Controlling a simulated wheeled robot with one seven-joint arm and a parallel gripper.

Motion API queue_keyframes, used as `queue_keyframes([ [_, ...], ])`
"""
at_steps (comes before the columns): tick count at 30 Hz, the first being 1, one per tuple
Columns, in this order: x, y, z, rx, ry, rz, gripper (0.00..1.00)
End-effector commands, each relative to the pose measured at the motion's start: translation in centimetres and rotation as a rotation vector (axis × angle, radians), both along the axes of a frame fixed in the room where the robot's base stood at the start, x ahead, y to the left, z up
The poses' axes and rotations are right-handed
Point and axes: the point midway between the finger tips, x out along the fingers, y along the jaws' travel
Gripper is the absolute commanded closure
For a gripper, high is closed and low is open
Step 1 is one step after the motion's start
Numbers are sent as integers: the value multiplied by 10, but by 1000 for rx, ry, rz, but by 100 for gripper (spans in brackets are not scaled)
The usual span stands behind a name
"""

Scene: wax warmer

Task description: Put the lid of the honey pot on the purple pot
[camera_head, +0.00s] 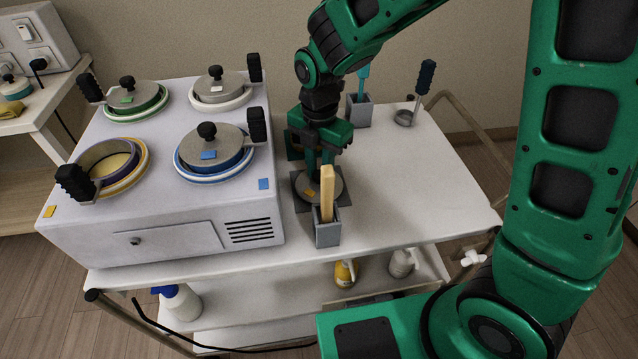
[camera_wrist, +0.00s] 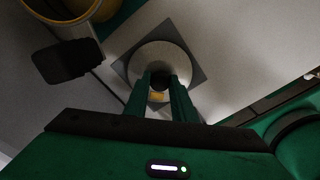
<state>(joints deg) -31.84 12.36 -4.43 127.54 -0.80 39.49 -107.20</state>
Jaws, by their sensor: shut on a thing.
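A round grey lid with a yellow tag (camera_head: 309,188) is over a dark square mat (camera_head: 301,204) on the cart top, right of the warmer. My gripper (camera_head: 319,172) points down and is shut on the lid's dark knob. In the wrist view the lid (camera_wrist: 134,66) shows between and around my fingers (camera_wrist: 160,80), which hide most of the knob. I cannot tell whether the lid touches the mat.
The white warmer (camera_head: 180,245) also holds lidded pots with green (camera_head: 135,113), white (camera_head: 221,101) and blue (camera_head: 183,172) rings. A grey holder with a wooden stick (camera_head: 327,230) stands close in front of the lid. Another holder (camera_head: 358,112) stands behind.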

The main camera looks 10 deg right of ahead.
Motion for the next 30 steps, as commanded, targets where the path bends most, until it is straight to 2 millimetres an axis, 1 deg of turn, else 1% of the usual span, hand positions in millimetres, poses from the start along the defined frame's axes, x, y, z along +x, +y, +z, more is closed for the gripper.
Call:
queue_keyframes([
  [17, 0, 0, 5, 0, 0, 0, 100],
  [30, 1, 0, 23, 1, -1, 0, 100],
])
